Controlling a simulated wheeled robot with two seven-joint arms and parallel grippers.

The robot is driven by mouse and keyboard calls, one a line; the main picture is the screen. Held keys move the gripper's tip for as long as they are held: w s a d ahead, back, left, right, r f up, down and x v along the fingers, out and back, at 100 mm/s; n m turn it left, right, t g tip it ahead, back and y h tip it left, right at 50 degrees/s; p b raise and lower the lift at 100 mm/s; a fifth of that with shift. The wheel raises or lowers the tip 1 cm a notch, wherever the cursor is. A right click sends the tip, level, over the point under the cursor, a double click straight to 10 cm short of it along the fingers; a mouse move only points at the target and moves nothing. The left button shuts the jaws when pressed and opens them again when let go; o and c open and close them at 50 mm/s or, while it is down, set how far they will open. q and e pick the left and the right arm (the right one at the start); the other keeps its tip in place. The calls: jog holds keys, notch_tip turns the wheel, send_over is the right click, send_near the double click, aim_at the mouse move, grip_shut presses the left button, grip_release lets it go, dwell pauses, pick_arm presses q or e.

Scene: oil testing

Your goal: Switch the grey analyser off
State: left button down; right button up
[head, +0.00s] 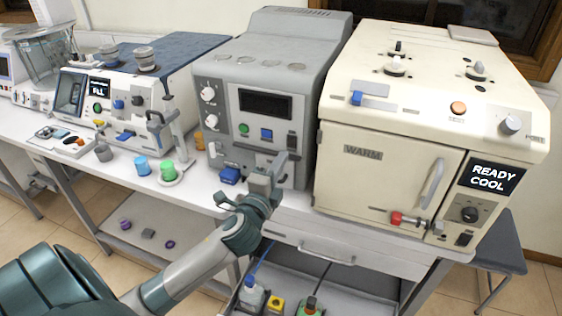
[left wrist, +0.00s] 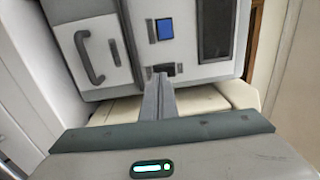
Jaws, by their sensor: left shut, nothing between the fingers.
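The grey analyser (head: 316,62) stands in the middle of the bench in the head view. Its display (head: 265,103) is dark. Below the display are a green button (head: 244,128) and a blue button (head: 267,134). A small black switch (head: 292,141) sits to their right; it also shows in the left wrist view (left wrist: 172,70). My left gripper (head: 281,160) is shut and empty, its tips just in front of the panel by this switch. In the left wrist view the fingertips (left wrist: 160,74) overlap the switch's edge; I cannot tell whether they touch. My right gripper is not in view.
A cream oven-like machine (head: 383,140) reading "READY COOL" stands close on the right. A blue-topped instrument (head: 180,60) stands on the left. Blue (head: 142,166) and green (head: 167,170) cups stand at the bench front. Bottles stand in the tray below.

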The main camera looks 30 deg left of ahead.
pick_arm(q)
jog(key=b+v, duration=0.3)
jog(key=v, duration=0.7)
jog(key=shift+s+f, duration=0.15)
jog(key=shift+s, duration=0.15)
jog(key=shift+d, duration=0.1)
